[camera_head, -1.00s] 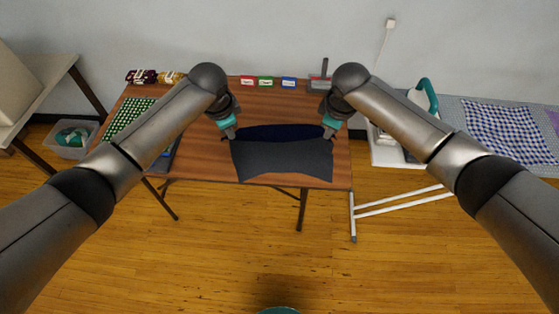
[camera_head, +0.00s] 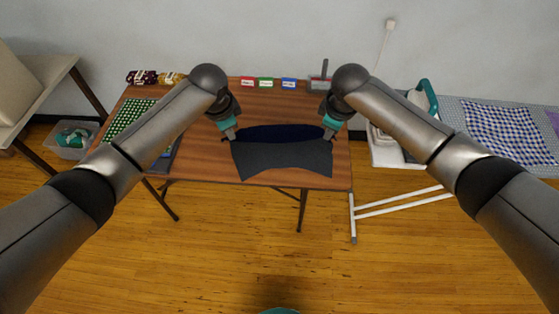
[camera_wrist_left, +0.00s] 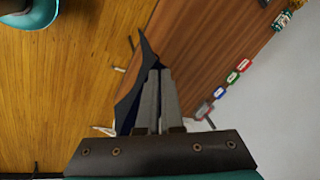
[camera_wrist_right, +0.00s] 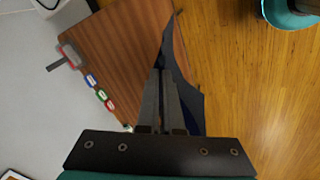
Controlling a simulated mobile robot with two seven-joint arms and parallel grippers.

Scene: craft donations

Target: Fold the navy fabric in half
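The navy fabric (camera_head: 278,132) is at the front of the wooden table. A dark navy strip shows behind, and a charcoal-looking panel (camera_head: 283,158) shows in front of it, down to the table's front edge. My left gripper (camera_head: 230,136) is at the panel's upper left corner and my right gripper (camera_head: 329,134) at its upper right corner. In the left wrist view the closed fingers (camera_wrist_left: 158,72) pinch the fabric's edge. In the right wrist view the closed fingers (camera_wrist_right: 161,72) do the same. The fabric's underside is hidden.
Red, green and blue labelled cards (camera_head: 265,82) stand along the table's back edge. A green dotted cloth (camera_head: 127,117) lies at the left, near yarn (camera_head: 142,77). The table's middle (camera_head: 265,105) is clear.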

